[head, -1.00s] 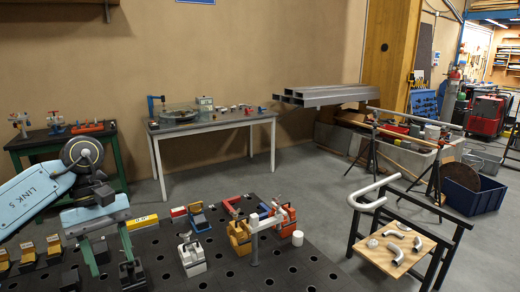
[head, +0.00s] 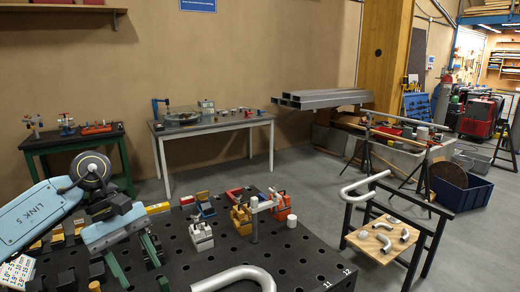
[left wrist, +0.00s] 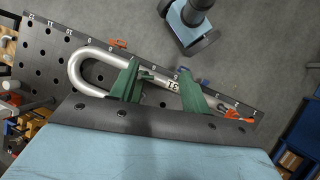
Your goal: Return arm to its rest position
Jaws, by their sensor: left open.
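My left gripper (head: 133,262) hangs over the left part of the black perforated table (head: 290,262) in the head view, with its green fingers apart and nothing between them there. In the left wrist view the open fingers (left wrist: 158,86) show above the table edge. A silver U-bent tube (left wrist: 85,62) lies on the table below, partly covered by the fingers. A tube bend also shows at the bottom of the head view (head: 240,272), to the right of the gripper. My right gripper is not in view.
Several clamps, including a grey one (head: 201,236) and a yellow one (head: 241,219), stand on the black table. A low stand with a wooden board (head: 378,260) holding small pipe bends is at the right. Grey floor (head: 300,175) lies open behind.

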